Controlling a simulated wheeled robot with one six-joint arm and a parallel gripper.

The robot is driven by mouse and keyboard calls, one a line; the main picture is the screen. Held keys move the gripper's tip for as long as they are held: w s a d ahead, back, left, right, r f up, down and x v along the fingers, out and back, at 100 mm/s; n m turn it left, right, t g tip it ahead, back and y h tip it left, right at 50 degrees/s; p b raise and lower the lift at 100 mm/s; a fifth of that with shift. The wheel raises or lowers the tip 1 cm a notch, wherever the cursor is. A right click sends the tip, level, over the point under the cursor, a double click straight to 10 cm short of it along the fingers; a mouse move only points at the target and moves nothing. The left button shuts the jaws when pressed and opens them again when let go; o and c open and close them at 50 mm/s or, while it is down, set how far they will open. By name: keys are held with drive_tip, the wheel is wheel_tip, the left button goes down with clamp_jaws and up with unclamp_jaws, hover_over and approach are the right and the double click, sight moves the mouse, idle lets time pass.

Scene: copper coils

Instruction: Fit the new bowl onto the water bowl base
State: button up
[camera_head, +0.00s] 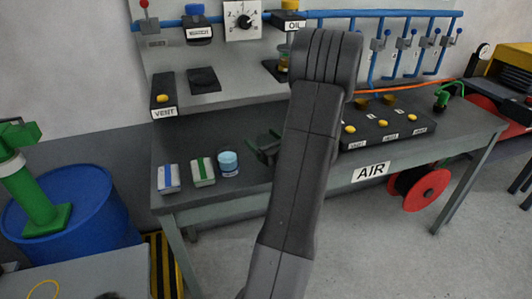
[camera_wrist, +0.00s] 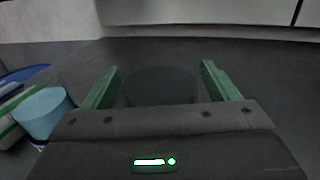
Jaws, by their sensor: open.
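A blue-capped unit (camera_head: 198,30) with a small label, too small to read surely, hangs on the blue pipe. Below it, a dark round-topped base (camera_head: 203,79) sits on the grey panel; it looks empty. My gripper (camera_wrist: 160,80) is open, its green fingers apart. A dark round piece (camera_wrist: 160,85) lies between them; I cannot tell whether the fingers touch it or whether it is the new bowl. In the head view my gripper (camera_head: 264,148) is low over the bench, partly hidden by my arm. A light-blue jar (camera_head: 228,164) stands left of it, also in the wrist view (camera_wrist: 42,112).
Blue-striped (camera_head: 168,178) and green-striped (camera_head: 202,171) boxes stand left of the jar. An OIL unit (camera_head: 290,20) hangs above a yellow-marked fixture (camera_head: 282,66). A VENT button box (camera_head: 163,94) is at left. A button panel (camera_head: 385,122) lies right of my arm.

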drive_tip(key=c, duration=1.2)
drive_tip(key=shift+r, duration=0.15)
